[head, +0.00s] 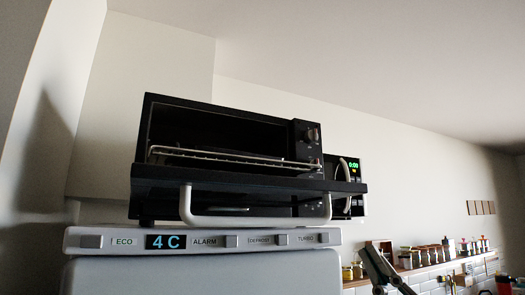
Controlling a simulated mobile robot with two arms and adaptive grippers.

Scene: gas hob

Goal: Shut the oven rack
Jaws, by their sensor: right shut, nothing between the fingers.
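A black toaster oven stands on top of a grey appliance. Its door (250,181) is folded down open, with a pale curved handle (260,221) hanging at its front. The wire oven rack (230,156) lies level inside the oven; its front edge shows near the opening, and how far it sticks out is hard to tell. My right gripper (377,262) is at the bottom right, below and to the right of the oven, apart from the rack. It is shut and empty. My left gripper is not in view.
The grey appliance's panel (345,236) reads 4C under the oven. A second black device with a green display (353,166) stands behind right. A shelf (425,268) with several jars runs along the right wall. The air in front of the oven looks clear.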

